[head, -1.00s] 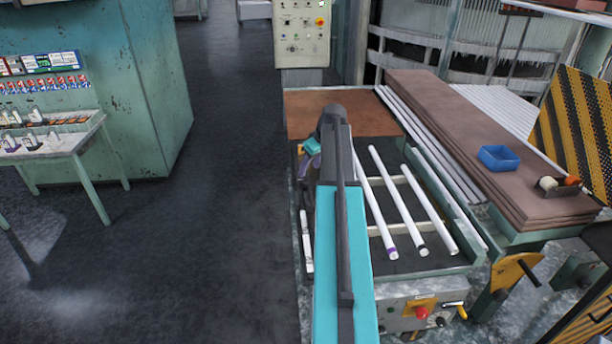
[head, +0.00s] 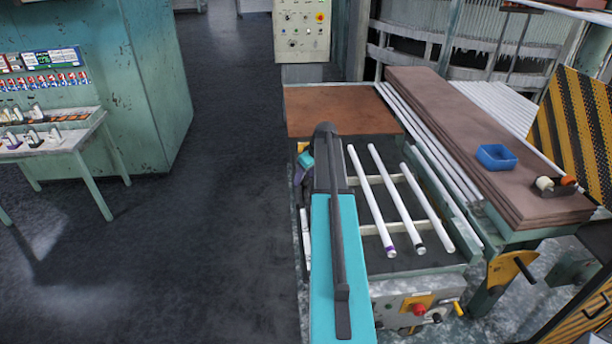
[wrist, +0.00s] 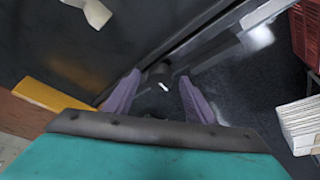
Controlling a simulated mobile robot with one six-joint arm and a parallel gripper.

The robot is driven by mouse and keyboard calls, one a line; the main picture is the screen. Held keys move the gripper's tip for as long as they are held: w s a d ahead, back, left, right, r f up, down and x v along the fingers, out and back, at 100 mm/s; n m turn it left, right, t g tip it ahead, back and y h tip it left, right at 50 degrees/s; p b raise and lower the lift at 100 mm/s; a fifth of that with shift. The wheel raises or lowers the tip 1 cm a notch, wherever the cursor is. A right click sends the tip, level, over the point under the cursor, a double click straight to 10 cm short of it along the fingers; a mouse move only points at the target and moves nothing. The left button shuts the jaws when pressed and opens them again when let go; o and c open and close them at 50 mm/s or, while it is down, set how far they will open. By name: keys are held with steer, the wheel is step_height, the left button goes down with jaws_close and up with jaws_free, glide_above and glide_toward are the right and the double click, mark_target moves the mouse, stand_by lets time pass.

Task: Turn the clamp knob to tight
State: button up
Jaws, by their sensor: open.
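In the wrist view the two purple fingers of my gripper (wrist: 159,77) are apart. A small dark round knob (wrist: 157,74) with a white mark shows between their tips, beside a grey metal rail (wrist: 195,45). I take it for the clamp knob. I cannot tell whether the fingers touch it or which way tight lies. In the head view my gripper (head: 299,176) is at the left edge of the tube bench, partly hidden by my arm. The knob is hidden there.
White tubes (head: 398,204) lie on the bench right of my arm. A brown board (head: 340,108) lies behind. A yellow block (wrist: 55,97) sits left of my gripper in the wrist view. Brown sheets with a blue tray (head: 496,157) stand right.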

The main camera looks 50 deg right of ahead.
steer(key=shift+c, duration=0.2)
steer(key=c, duration=1)
steer(key=shift+d, duration=0.1)
